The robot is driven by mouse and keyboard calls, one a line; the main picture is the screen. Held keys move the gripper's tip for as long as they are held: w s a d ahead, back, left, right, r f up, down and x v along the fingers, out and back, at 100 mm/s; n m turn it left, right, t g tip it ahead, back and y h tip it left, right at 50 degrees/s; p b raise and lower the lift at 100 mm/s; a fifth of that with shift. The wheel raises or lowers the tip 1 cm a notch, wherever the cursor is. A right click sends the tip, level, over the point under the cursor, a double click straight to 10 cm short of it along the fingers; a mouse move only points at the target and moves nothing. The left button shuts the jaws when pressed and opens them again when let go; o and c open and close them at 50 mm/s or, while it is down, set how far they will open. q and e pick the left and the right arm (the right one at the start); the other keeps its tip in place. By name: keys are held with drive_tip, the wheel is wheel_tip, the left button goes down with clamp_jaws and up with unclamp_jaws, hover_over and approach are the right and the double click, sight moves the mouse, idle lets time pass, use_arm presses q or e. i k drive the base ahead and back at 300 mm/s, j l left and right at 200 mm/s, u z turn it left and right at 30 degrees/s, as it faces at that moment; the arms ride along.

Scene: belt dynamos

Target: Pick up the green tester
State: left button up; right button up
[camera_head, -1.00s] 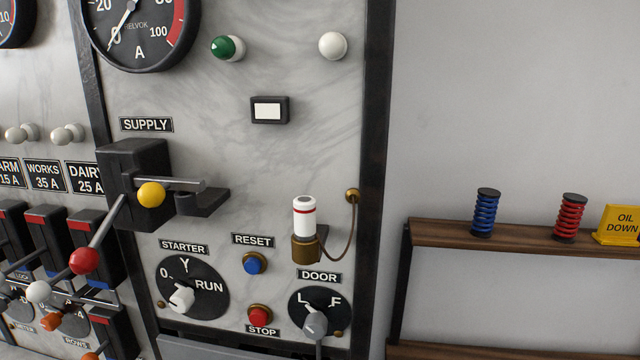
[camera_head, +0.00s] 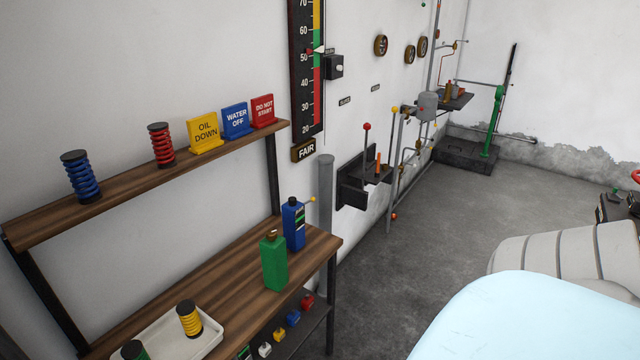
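A small green block (camera_head: 243,352) shows partly at the bottom edge, on the lower shelf. I cannot tell for sure which green thing is the tester. Neither of my grippers is in view.
A white tray (camera_head: 208,343) on the bench holds yellow (camera_head: 189,320) and green (camera_head: 133,350) coils. The upper shelf (camera_head: 110,203) carries blue and red coils and three signs. Open floor (camera_head: 400,265) lies to the right.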

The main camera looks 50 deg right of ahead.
sight(274, 258)
drive_tip(key=z, duration=1.35)
drive_tip(key=l+u, duration=0.1)
drive_tip(key=u, duration=0.4)
drive_tip(key=i+l+u, duration=0.1)
drive_tip(key=u, duration=0.4)
drive_tip(key=l+u, duration=0.1)
drive_tip(key=u, duration=0.35)
drive_tip(key=l+u, duration=0.4)
drive_tip(key=k+l+u, duration=0.1)
drive_tip(key=l+u, duration=0.3)
drive_tip(key=l, duration=0.15)
